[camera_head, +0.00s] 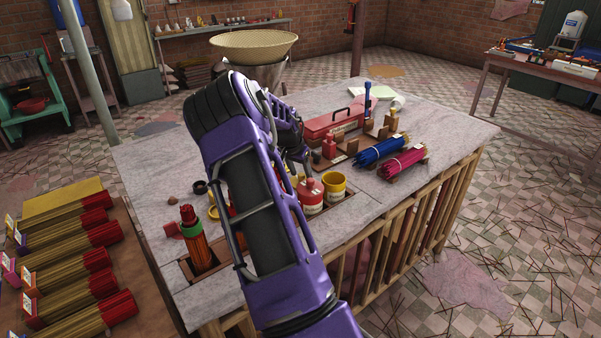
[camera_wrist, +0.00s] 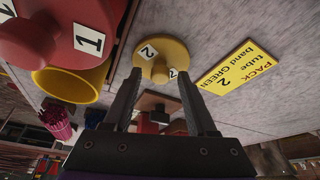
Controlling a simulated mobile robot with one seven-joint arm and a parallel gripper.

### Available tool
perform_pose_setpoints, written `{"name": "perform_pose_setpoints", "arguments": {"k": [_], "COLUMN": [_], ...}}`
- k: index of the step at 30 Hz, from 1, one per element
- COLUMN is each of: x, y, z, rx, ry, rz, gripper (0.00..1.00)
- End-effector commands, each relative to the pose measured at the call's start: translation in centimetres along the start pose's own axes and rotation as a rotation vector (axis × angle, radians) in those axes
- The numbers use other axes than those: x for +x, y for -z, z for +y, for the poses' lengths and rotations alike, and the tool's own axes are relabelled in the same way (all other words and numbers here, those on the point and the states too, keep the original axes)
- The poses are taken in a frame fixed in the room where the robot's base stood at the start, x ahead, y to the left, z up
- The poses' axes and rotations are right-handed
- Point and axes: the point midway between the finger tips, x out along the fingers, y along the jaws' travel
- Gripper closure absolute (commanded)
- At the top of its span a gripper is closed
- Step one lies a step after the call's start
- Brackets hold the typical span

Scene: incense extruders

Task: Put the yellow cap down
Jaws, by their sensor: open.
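The yellow cap (camera_wrist: 158,52) is a round disc with a knob and labels marked 2. In the wrist view it sits against the grey tabletop (camera_wrist: 205,20), just beyond my fingertips. My gripper (camera_wrist: 160,76) is open, with one finger toward each side of the cap's knob. I cannot tell whether the fingers touch it.
A red knobbed piece labelled 1 (camera_wrist: 80,25) and a yellow cup (camera_wrist: 75,80) are close on the left in the wrist view. A yellow card (camera_wrist: 240,67) lies right. Blue (camera_head: 380,149) and magenta (camera_head: 403,163) bundles and a red toolbox (camera_head: 334,122) occupy the table's right half.

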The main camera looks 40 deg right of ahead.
Motion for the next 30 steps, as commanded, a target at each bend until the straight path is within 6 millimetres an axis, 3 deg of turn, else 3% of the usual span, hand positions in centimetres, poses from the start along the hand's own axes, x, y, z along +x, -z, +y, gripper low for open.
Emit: {"name": "perform_pose_setpoints", "arguments": {"k": [5,18,23,30], "x": [-2.1,-10.8,-12.0,-12.2], "y": [0.2,0.1,0.1,0.1], "z": [-0.1,-0.1,-0.1,0.0], "rx": [-0.001,0.0,-0.002,-0.001], "ry": [0.003,0.002,0.001,-0.001], "rz": [0.002,0.001,0.001,0.0], "gripper": [0.43,0.43,0.43,0.43]}}
